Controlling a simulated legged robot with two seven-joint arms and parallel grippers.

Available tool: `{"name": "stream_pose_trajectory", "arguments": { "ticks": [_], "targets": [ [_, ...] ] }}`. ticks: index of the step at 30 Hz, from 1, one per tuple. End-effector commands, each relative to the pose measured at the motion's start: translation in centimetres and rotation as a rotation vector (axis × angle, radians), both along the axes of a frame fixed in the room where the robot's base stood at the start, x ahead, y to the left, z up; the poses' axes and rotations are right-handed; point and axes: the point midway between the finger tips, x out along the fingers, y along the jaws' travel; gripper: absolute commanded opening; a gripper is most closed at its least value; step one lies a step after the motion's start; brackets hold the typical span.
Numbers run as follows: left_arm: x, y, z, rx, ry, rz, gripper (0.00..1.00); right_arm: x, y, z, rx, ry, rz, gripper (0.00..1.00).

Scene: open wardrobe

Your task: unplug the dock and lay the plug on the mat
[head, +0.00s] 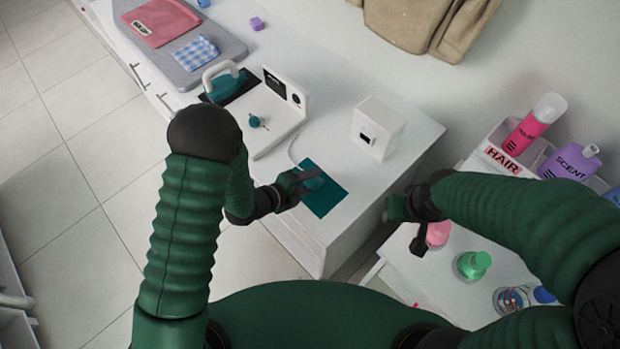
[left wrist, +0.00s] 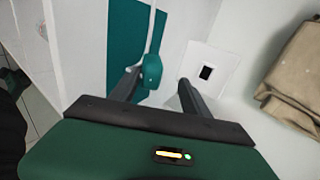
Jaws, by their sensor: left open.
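The teal plug (head: 313,182), on a white cord, shows over the dark teal mat (head: 325,203). In the left wrist view the plug (left wrist: 152,72) is between my open fingers, nearer the left one, by the edge of the mat (left wrist: 124,50). I cannot tell if it rests on the mat. My left gripper (head: 302,184) is low over the mat. The white dock (head: 275,122) stands behind, its cord running toward the plug. The white socket box (head: 377,128) has a dark, empty-looking opening (left wrist: 206,72). My right gripper (head: 408,222) is off the counter's right end, its jaws unclear.
A teal iron (head: 229,85) stands beside the dock. A grey board (head: 200,62) with folded cloths lies at the far left. Bottles stand in a white caddy (head: 500,160) at right. Several small containers, including a green one (head: 474,264), stand below it.

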Motion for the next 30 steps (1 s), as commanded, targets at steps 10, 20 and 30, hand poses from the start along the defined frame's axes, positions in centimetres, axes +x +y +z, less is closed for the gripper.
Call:
{"name": "stream_pose_trajectory", "arguments": {
  "ticks": [10,20,30],
  "targets": [
    [-0.7,1.3,3.6,0.0,-0.005,0.006,0.55,0.0,0.0,2.6,0.0,0.0,0.0,0.46],
    [-1.3,1.8,5.1,-0.002,-0.008,0.005,0.55,0.0,0.0,3.5,0.0,0.0,0.0,0.46],
    [-1.2,1.9,5.1,-0.002,-0.007,0.01,0.55,0.0,0.0,3.5,0.0,0.0,0.0,0.46]
  ]
}}
